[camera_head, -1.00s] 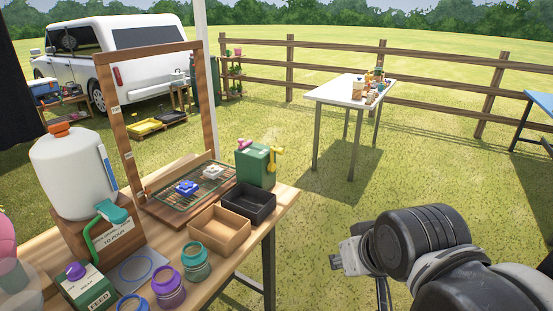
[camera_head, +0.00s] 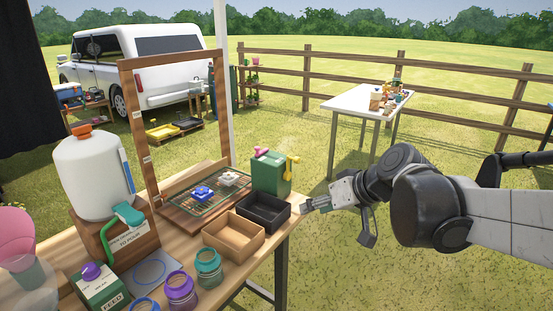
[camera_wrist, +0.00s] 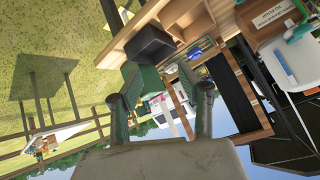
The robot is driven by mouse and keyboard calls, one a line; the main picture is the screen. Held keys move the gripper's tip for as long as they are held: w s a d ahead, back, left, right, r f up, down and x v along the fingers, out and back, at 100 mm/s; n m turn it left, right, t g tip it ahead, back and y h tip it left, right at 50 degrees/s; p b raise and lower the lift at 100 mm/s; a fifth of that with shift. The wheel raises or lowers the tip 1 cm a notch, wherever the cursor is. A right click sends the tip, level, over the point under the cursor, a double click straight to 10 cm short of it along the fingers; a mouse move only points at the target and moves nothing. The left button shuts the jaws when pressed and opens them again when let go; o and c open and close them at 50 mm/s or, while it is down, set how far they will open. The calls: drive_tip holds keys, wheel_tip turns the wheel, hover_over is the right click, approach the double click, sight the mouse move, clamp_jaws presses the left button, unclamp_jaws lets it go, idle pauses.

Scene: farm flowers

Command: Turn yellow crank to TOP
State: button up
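A green box (camera_head: 270,174) stands at the right rear of the wooden table. The yellow crank (camera_head: 292,166) is on its right side, with its arm running roughly up and down. A pink crank or knob (camera_head: 259,151) is on the box's top left. Any position marks are too small to read. My gripper (camera_head: 309,205) is below and right of the box, near the table's right edge, apart from the crank. In the wrist view my gripper (camera_wrist: 162,92) has its two fingers spread with nothing held. The green box (camera_wrist: 146,78) shows between them; the crank cannot be made out there.
A black tray (camera_head: 264,224) is just left of my gripper, beside a tan wooden tray (camera_head: 232,250). A rack with blue and white pieces and a tall wooden frame (camera_head: 138,140) stand left of the box. Open grass lies to the right, before a white table (camera_head: 345,104).

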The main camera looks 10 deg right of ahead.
drive_tip(key=w+d+n+t+y, duration=0.2)
drive_tip(key=w+d+y, duration=0.15)
drive_tip(key=w, duration=0.95)
drive_tip(key=n+t+y, duration=0.2)
drive_tip(key=t+y, duration=0.1)
drive_tip(key=y, duration=0.1)
approach(299, 161)
drive_tip(key=b+x, duration=0.1)
drive_tip(key=x, duration=1)
drive_tip(key=shift+w+a+b, duration=0.1)
drive_tip(key=shift+b, duration=0.3)
drive_tip(key=shift+c, duration=0.3)
clamp_jaws()
